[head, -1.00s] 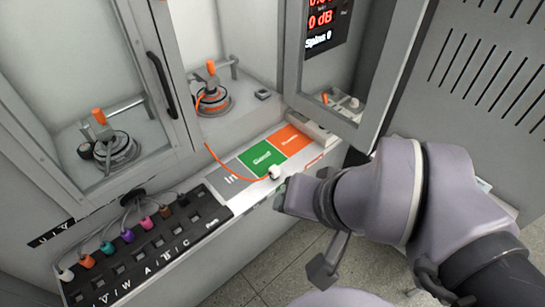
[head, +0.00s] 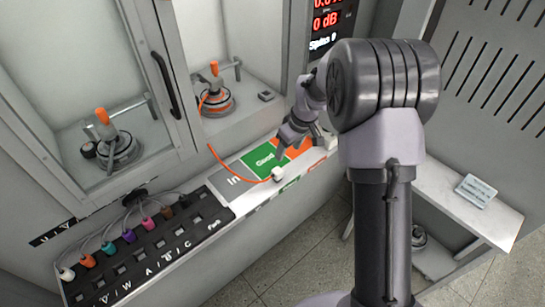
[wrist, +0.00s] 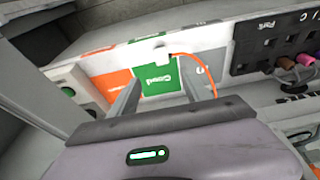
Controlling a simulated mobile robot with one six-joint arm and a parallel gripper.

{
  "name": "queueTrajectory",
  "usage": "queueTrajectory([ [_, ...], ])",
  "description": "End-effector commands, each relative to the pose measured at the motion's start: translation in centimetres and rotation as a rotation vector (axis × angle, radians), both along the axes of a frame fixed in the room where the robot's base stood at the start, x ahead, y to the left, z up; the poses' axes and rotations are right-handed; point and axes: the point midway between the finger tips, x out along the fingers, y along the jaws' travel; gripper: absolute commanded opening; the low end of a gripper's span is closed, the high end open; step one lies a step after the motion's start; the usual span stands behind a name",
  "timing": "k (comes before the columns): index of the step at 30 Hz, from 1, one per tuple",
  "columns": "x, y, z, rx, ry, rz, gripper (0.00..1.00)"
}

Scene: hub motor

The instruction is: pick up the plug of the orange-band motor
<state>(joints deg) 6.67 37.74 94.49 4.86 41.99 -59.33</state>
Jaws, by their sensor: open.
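The orange-band motor (head: 214,100) sits in the right-hand bay of the cabinet. Its orange cable (head: 229,167) loops out over the ledge to a white plug (head: 278,174). The plug lies at the front edge of the ledge, by the green "Good" patch (head: 257,163). In the wrist view the plug (wrist: 162,46) shows small and pale beyond the green patch. My gripper (head: 287,148) is above the ledge, behind and slightly right of the plug. Its fingers (wrist: 161,84) are apart with nothing between them, and the plug is apart from them.
An orange patch (head: 297,147) and a grey "In" patch (head: 233,182) flank the green one. A black socket panel (head: 150,245) with several coloured plugs is at left. Another motor (head: 117,148) stands behind the left door. A door frame (head: 303,45) stands close behind my gripper.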

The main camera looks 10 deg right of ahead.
Motion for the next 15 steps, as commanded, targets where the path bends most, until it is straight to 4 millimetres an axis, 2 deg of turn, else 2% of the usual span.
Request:
queueTrajectory([
  [6,1.3,0.8,-6.6,0.000,0.003,0.002,0.56],
  [9,2.0,1.2,-9.2,-0.001,0.003,0.003,0.56],
  [12,2.4,1.5,-10.9,0.000,0.003,0.001,0.56],
  [15,2.6,1.6,-11.5,0.000,0.001,0.000,0.56],
])
